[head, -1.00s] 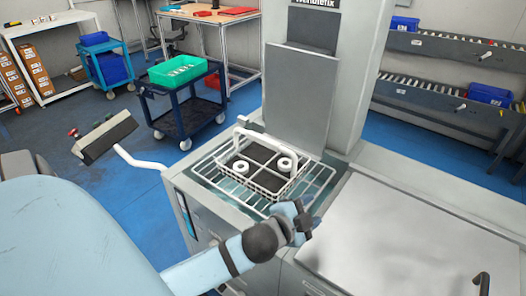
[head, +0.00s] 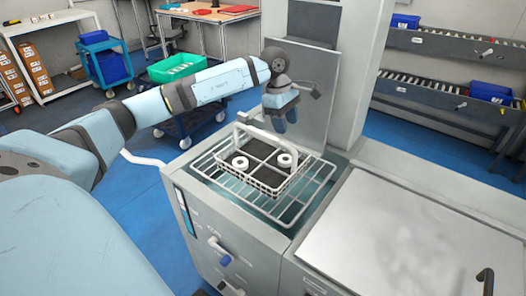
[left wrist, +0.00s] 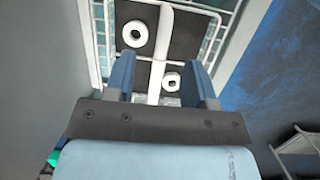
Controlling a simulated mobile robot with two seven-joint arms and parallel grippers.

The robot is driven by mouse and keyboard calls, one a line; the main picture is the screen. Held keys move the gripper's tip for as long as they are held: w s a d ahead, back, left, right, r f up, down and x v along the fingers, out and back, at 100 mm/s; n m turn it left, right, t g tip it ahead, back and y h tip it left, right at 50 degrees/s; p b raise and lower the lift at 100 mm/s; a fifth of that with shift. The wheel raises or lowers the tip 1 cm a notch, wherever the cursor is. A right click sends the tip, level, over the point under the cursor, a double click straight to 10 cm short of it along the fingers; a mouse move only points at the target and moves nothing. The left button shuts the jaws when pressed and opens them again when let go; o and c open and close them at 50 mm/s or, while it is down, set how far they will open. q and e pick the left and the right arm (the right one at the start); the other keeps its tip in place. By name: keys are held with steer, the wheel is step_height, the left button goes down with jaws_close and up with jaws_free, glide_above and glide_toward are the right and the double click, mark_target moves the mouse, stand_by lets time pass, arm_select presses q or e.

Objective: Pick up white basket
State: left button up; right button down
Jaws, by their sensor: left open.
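The white basket (head: 262,188) sits on a wire rack over an opening in the grey machine. Its arched handle (head: 262,135) stands upright, and two white ring-shaped parts lie on the dark floor inside it. My left gripper (head: 281,121) points down over the basket's back side, close to the handle. In the left wrist view my left gripper (left wrist: 160,78) is open, with a blue finger on each side. The white handle bar (left wrist: 157,75) shows in the gap between the fingers; I cannot tell how far below them it is. My right gripper is not in view.
The wire rack (head: 225,183) surrounds the basket. A tall grey panel (head: 315,100) rises just behind the gripper. A bare metal counter (head: 400,230) lies to the right. A cart with a green bin (head: 178,69) stands behind my left arm.

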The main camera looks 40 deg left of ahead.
mark_target(264, 133)
arm_select(q)
steer(key=a+y, duration=0.1)
steer(key=a, duration=0.1)
steer(key=a+r+y, duration=0.1)
steer(key=a, duration=0.2)
steer(key=s+a+r, duration=0.1)
steer(key=a, duration=0.1)
steer(key=shift+a+r+g+y, duration=0.2)
steer(key=shift+r+g+y, duration=0.05)
steer(key=shift+g+y, duration=0.15)
step_height(264, 133, down, 7)
steer(key=shift+f, duration=0.1)
steer(key=shift+a+f+p, duration=0.15)
steer(key=shift+f+p, duration=0.55)
steer(key=shift+f, duration=2.3)
steer(key=shift+f, duration=0.2)
jaws_close()
steer(key=shift+r, duration=0.1)
